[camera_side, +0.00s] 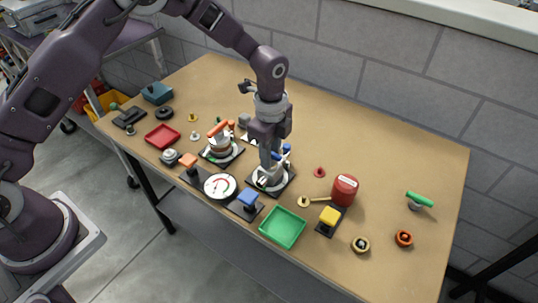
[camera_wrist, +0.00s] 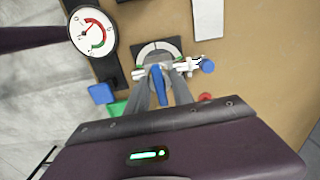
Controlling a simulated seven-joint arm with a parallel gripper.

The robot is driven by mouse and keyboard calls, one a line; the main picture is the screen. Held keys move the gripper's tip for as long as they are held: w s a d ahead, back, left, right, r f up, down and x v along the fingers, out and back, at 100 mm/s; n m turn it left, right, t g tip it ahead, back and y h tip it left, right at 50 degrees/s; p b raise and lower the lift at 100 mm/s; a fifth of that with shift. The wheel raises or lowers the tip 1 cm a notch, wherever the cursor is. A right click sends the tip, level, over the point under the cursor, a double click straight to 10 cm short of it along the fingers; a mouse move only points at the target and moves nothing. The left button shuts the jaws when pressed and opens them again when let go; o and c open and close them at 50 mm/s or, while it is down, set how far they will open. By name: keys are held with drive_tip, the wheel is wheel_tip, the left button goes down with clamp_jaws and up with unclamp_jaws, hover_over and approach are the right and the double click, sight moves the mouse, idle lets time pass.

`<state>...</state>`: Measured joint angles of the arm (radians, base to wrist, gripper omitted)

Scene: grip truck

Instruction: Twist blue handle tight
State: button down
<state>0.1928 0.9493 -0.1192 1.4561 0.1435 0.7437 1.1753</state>
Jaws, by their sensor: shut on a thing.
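The blue handle (camera_wrist: 158,84) sits on a white and grey fixture (camera_wrist: 158,52) with a dark square base. In the wrist view my gripper (camera_wrist: 164,80) has one finger on each side of the blue handle and is shut on it. A blue knob (camera_wrist: 207,66) sticks out at the fixture's right end. In the side view my gripper (camera_side: 266,160) points down over the fixture (camera_side: 268,179) near the middle of the table.
A similar fixture with an orange handle (camera_side: 219,128) stands to the left. A round gauge (camera_side: 220,186) and a blue block on a stand (camera_side: 248,199) stand in front. A green tray (camera_side: 283,228), yellow block (camera_side: 330,215) and red canister (camera_side: 344,190) stand right. The right rear table is clear.

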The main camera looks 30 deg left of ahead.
drive_tip(key=m, duration=0.4)
drive_tip(key=shift+m, duration=0.4)
drive_tip(key=m, duration=0.5)
drive_tip(key=shift+m, duration=0.4)
drive_tip(key=m, duration=0.5)
drive_tip(key=shift+m, duration=0.3)
drive_tip(key=m, duration=0.4)
drive_tip(key=c, duration=1.4)
unclamp_jaws()
drive_tip(key=shift+r, duration=3.8)
